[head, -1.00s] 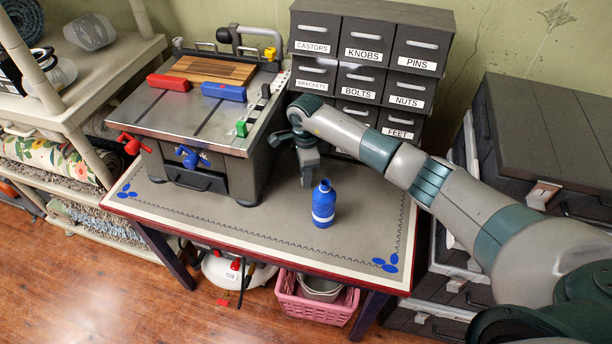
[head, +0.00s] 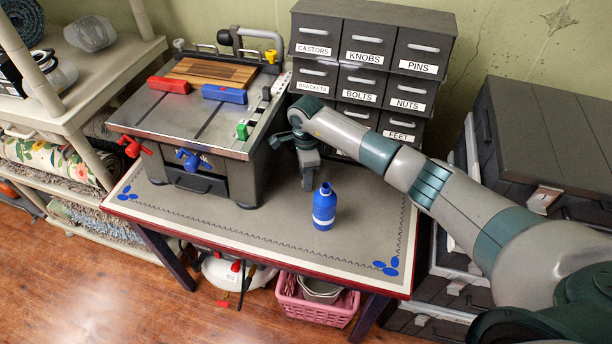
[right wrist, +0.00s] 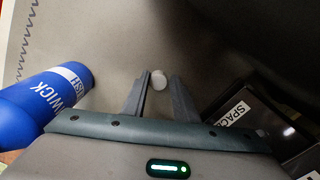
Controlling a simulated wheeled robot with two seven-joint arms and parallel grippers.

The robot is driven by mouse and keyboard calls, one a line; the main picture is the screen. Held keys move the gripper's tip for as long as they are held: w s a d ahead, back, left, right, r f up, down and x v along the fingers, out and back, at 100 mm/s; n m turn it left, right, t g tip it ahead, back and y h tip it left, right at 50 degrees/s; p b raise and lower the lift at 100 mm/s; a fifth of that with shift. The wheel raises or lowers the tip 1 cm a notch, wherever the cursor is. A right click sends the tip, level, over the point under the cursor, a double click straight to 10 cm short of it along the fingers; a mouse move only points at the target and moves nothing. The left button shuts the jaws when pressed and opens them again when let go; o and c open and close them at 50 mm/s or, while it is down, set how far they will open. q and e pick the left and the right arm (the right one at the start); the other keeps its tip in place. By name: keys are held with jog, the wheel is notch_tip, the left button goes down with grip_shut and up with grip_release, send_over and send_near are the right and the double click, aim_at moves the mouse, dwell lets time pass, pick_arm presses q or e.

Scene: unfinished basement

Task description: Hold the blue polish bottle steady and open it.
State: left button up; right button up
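The blue polish bottle (head: 324,211) stands upright on the grey table mat, with a white band around it and a narrower blue top. In the right wrist view the bottle (right wrist: 40,105) lies to the left of my fingers, apart from them. My right gripper (head: 309,186) hangs pointing down behind the bottle and slightly to its left, not touching it. Its two fingers (right wrist: 158,92) stand apart in the wrist view. A small pale round thing (right wrist: 159,80) shows between the fingertips; I cannot tell what it is or how far off. My left gripper is out of view.
A grey bench machine (head: 200,115) with red and blue handles fills the table's left. Labelled drawers (head: 372,50) stand behind my right arm. A dark box with a white label (right wrist: 235,113) shows at right in the wrist view. The table's front strip (head: 250,228) is clear.

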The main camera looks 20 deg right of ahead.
jog(key=shift+s+a+p, duration=0.1)
jog(key=shift+s+p, duration=0.35)
notch_tip(320, 180, up, 4)
jog(key=shift+w+f+b, duration=0.15)
jog(key=shift+f+b, duration=0.05)
jog(key=shift+b, duration=0.5)
jog(key=shift+r, duration=0.85)
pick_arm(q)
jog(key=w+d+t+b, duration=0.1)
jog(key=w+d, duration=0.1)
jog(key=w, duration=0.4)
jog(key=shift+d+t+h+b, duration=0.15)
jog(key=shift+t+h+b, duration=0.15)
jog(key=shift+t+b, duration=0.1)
pick_arm(e)
notch_tip(320, 180, up, 7)
jog(key=shift+w, duration=0.15)
